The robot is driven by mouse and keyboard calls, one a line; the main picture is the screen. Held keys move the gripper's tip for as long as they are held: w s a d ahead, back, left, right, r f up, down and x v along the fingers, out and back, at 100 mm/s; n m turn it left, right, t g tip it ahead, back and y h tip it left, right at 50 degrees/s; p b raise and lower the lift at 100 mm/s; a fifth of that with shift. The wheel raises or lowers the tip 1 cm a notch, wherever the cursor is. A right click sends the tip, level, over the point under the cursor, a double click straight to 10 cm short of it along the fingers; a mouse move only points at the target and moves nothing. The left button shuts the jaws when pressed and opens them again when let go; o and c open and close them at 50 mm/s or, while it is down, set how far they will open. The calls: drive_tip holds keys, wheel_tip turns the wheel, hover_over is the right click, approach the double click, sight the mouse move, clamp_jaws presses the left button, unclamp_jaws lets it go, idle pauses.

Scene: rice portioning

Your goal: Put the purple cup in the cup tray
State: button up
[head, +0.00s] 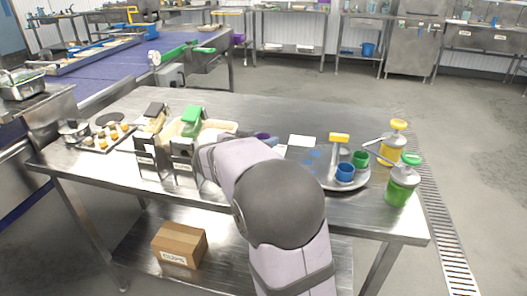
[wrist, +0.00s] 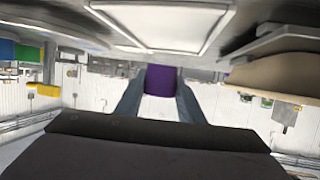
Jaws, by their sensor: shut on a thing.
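The purple cup (wrist: 161,80) is between the two fingers of my gripper (wrist: 158,92) in the wrist view, which is shut on it. In the head view a bit of the purple cup (head: 263,135) shows beyond my arm, with my gripper (head: 271,142) mostly hidden by the arm.
Green-topped (head: 402,183) and yellow-topped (head: 392,142) pump dispensers stand right of the tray. A white rectangle (head: 302,140) lies behind it. Dark holders (head: 183,165) and a pale bin (head: 216,126) are left of my arm. The table's back right (head: 290,112) is clear.

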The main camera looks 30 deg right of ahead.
drive_tip(key=shift+f, duration=1.85)
